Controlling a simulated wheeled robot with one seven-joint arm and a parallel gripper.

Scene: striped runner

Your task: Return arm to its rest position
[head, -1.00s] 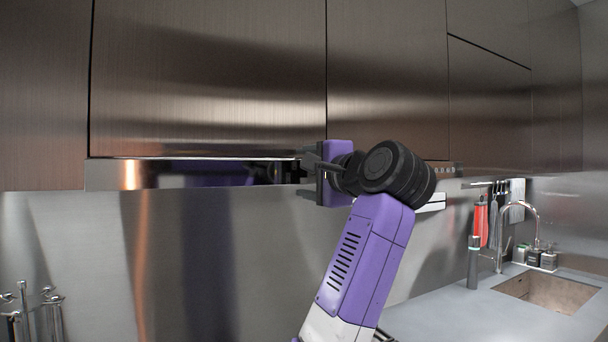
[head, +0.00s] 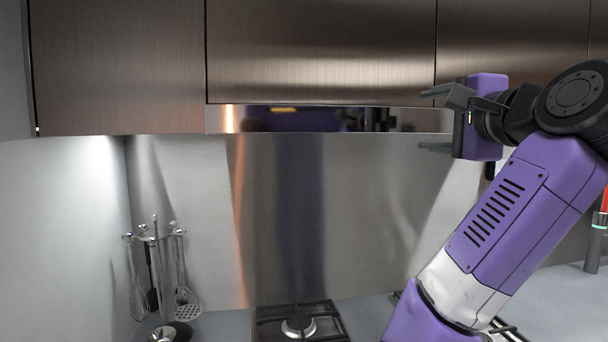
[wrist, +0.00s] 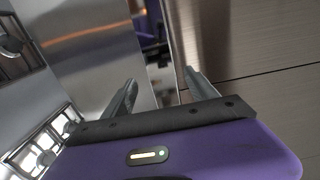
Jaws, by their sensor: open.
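My gripper (head: 432,120) is at the upper right of the head view, at the end of my raised purple arm. Its dark fingers point left, in front of the steel wall and the lower edge of the upper cabinets. In the wrist view my gripper (wrist: 158,92) shows two dark fingers spread apart with nothing between them. It is open and empty, facing the shiny hood strip and the cabinet front.
Steel upper cabinets (head: 320,50) run across the top, with a reflective hood strip (head: 340,119) beneath. A gas hob (head: 300,325) is below on the counter. A utensil stand (head: 160,270) is at the left.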

